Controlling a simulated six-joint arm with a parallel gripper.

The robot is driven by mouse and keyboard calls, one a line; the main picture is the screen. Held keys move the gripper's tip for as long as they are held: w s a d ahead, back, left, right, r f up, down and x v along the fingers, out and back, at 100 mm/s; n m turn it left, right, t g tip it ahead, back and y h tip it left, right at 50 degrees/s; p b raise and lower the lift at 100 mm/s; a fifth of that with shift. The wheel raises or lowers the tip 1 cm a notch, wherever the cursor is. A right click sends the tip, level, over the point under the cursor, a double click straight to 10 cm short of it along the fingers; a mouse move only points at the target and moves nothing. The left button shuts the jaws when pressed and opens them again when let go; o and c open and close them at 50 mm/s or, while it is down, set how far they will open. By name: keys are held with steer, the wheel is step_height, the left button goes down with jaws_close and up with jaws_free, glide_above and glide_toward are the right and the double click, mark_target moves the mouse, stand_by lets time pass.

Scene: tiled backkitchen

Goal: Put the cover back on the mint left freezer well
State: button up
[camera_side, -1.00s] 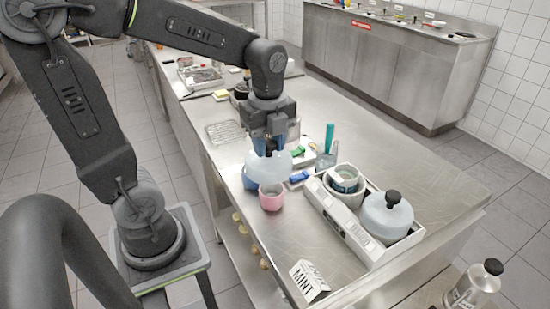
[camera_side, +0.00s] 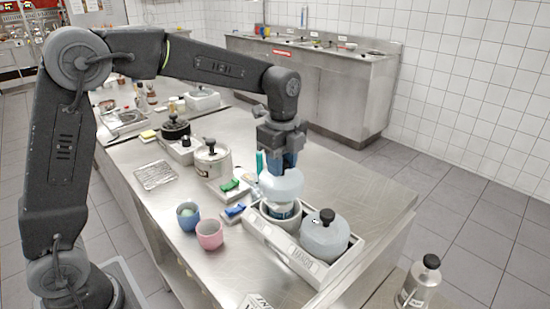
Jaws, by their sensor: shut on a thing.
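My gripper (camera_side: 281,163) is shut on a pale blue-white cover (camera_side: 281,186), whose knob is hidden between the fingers. The cover hangs above the open left well (camera_side: 268,220) of the white two-well freezer (camera_side: 292,252), looking roughly level. The right well wears a similar cover (camera_side: 325,237) with a black knob. A white sign (camera_side: 256,302) is cut off at the bottom edge.
A blue cup (camera_side: 188,217) and a pink cup (camera_side: 209,236) stand left of the freezer. A lidded pot (camera_side: 213,160) stands farther back. Bare steel lies right of the freezer.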

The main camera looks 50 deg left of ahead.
steer(key=shift+f, duration=2.55)
steer(key=shift+f, duration=0.15)
steer(key=o, duration=1)
steer(key=shift+o, duration=0.4)
steer(key=o, duration=0.4)
steer(key=shift+r, duration=3.5)
